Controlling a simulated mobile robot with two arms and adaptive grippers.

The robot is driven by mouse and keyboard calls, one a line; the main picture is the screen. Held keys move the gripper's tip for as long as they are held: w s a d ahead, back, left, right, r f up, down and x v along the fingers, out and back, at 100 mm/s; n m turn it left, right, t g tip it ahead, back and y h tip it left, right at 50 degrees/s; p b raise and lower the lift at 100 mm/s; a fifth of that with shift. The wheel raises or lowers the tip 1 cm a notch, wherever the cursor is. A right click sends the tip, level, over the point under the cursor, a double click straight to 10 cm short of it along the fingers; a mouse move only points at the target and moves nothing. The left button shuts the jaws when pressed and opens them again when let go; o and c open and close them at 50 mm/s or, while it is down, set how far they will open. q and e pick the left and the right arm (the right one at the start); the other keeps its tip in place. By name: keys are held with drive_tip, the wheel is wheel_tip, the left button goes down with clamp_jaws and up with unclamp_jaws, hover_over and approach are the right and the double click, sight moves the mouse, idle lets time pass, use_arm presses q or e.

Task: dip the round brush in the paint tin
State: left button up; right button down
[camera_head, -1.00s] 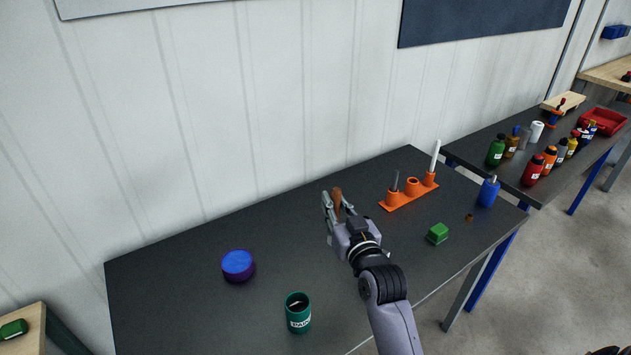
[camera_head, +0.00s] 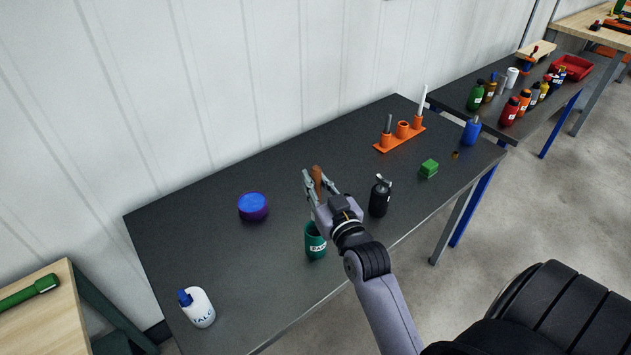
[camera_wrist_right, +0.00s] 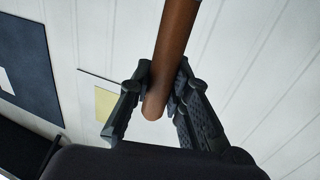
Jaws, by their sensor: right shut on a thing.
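My right gripper (camera_head: 314,186) is shut on the round brush, whose brown wooden handle (camera_head: 317,172) sticks up between the fingers. The handle also shows in the right wrist view (camera_wrist_right: 176,45), held between both fingers (camera_wrist_right: 155,98). The dark green paint tin (camera_head: 316,246) with a white label stands upright near the table's front edge. The gripper is above the tin, with a pale part of the brush below the fingers near the tin's mouth. The bristles are hidden; I cannot tell whether they are inside the tin. My left gripper is out of view.
On the dark table (camera_head: 255,270) are a blue-purple round tub (camera_head: 253,207), a black bottle (camera_head: 380,198) close right of the tin, a white bottle (camera_head: 199,308), an orange holder (camera_head: 400,137), a green block (camera_head: 429,168) and a blue bottle (camera_head: 471,132). The table's left middle is clear.

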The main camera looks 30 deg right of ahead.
wheel_tip(320, 180, down, 3)
drive_tip(key=b, duration=0.2)
drive_tip(key=shift+b, duration=0.3)
drive_tip(key=shift+f+b, duration=0.9)
drive_tip(key=shift+f, duration=0.75)
use_arm(q)
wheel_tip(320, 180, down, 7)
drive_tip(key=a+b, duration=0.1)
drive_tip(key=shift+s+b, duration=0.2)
drive_tip(key=shift+b, duration=0.15)
use_arm(e)
drive_tip(key=shift+f, duration=1.5)
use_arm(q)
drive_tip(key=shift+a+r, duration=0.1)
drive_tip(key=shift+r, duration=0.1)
use_arm(e)
drive_tip(key=shift+r, duration=0.1)
use_arm(q)
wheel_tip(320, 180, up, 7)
drive_tip(key=p, duration=0.7)
use_arm(e)
wheel_tip(320, 180, up, 6)
drive_tip(key=shift+r, duration=0.2)
